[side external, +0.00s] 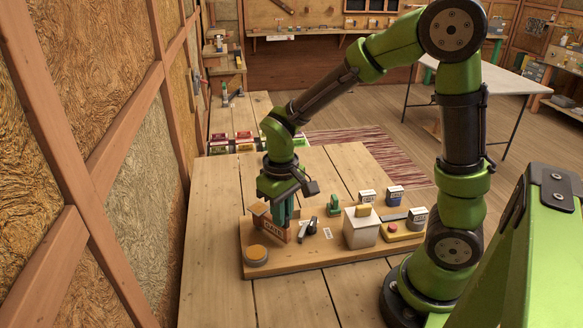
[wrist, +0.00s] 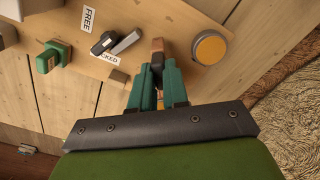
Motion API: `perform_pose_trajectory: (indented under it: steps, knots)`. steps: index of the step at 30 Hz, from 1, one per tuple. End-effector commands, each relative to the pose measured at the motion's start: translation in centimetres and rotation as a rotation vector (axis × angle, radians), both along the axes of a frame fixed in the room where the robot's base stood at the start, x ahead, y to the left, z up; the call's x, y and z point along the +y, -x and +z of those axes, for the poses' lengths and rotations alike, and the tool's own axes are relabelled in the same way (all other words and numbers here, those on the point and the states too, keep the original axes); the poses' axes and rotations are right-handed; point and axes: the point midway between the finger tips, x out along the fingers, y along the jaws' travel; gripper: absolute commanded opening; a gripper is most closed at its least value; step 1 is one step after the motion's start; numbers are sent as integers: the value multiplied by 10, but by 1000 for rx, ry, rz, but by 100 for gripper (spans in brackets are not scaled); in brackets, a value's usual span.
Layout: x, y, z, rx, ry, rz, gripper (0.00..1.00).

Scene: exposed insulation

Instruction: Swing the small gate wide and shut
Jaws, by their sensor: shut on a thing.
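The small wooden gate (side external: 274,229), with "GATE" lettering on its face, stands upright at the left end of the wooden board (side external: 310,260). My gripper (side external: 287,215) points down at the gate's right part in the side view. In the wrist view, the teal fingers (wrist: 157,88) are close together on a brown wooden piece of the gate (wrist: 158,47). The fingers and the narrow view hide most of the gate there, and its hinge and exact opening angle cannot be told.
A round orange disc (side external: 256,254) sits in front of the gate. A dark-and-grey lever (side external: 308,229) and a green block (side external: 334,206) stand to its right. Further right are a white box (side external: 361,229) and a yellow panel with a red button (side external: 396,231). The insulated wall rises at left.

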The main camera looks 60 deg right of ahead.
Motion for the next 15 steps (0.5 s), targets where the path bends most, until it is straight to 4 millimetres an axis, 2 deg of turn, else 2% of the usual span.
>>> perform_pose_trajectory:
  steps: [9,10,15]
  knots:
    - [1,0,1,-1,-2,-2,0]
    - [1,0,1,-1,-2,-2,16]
    - [0,0,1,-1,-1,-2,40]
